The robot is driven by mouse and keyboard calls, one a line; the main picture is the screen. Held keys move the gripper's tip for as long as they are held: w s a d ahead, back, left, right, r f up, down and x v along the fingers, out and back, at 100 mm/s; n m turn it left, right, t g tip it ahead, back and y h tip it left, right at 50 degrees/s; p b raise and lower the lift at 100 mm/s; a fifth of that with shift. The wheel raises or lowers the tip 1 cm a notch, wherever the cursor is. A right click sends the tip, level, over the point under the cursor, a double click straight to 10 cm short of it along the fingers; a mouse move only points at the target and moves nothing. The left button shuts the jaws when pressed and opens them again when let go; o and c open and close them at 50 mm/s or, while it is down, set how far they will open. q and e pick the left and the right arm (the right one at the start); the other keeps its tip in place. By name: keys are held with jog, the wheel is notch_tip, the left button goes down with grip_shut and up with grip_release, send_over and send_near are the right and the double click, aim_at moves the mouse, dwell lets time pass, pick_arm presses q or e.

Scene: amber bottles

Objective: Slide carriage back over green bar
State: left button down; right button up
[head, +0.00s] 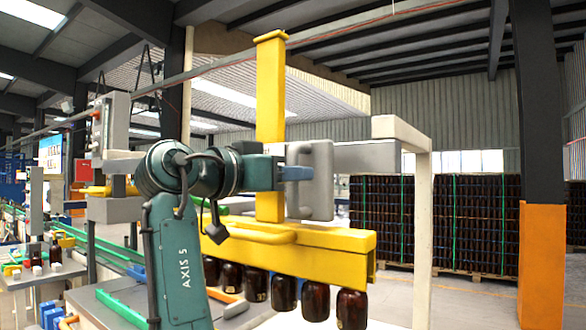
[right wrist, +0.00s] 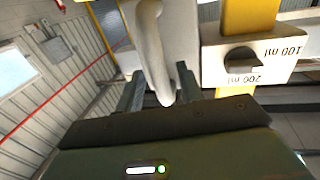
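The carriage is a yellow post (head: 270,120) with a yellow beam (head: 330,252) below it and a grey plate (head: 322,178) with a pale handle (head: 293,190). Amber bottles (head: 284,292) hang in a row under the beam. My right gripper (head: 297,172) is at the handle. In the right wrist view the handle (right wrist: 158,60) lies between the two fingers of the right gripper (right wrist: 160,92), which stand apart; a narrow gap seems to show on the left side. A green bar (head: 121,307) lies on the table at lower left. My left gripper is out of view.
A white frame post (head: 422,240) stands right of the beam, and an orange and black column (head: 541,260) farther right. Stacked bottle pallets (head: 435,220) stand behind.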

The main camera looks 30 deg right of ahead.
jog(key=shift+w+d, duration=0.15)
jog(key=shift+d, duration=0.5)
jog(key=shift+c, duration=0.6)
grip_shut()
